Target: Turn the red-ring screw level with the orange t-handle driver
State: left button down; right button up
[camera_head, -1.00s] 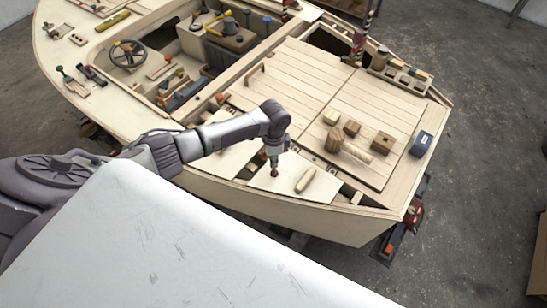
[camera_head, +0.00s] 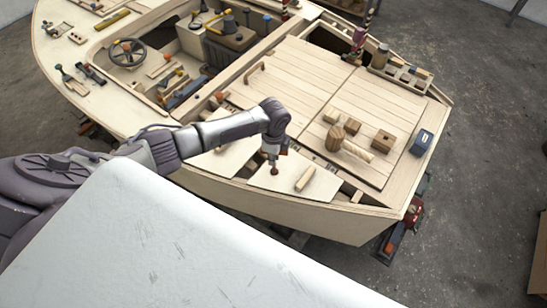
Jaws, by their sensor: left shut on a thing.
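My left gripper (camera_head: 272,152) points down at the near side of the plywood hull, over a pale triangular panel (camera_head: 262,180). It is shut on a small reddish-orange thing, which appears to be the t-handle driver (camera_head: 274,168); its lower end reaches down to or close to the panel. The fingers are too small to make out clearly. I cannot make out the red-ring screw; the gripper and driver may hide it. My right gripper is not in view.
A light wooden cylinder (camera_head: 305,179) lies just right of the driver. A steering wheel (camera_head: 127,53) and several tools are farther left. A white surface (camera_head: 170,245) fills the foreground.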

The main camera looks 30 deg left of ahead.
pick_arm(q)
jog(key=shift+s+m, duration=0.1)
jog(key=shift+m, duration=0.2)
jog(key=m+b, duration=0.1)
jog(key=m, duration=0.2)
jog(key=shift+f+m, duration=0.1)
jog(key=shift+m, duration=1.3)
jog(key=m+b, duration=0.1)
jog(key=m, duration=0.1)
jog(key=shift+m, duration=0.3)
jog(key=m, duration=0.3)
jog(key=shift+b, duration=0.35)
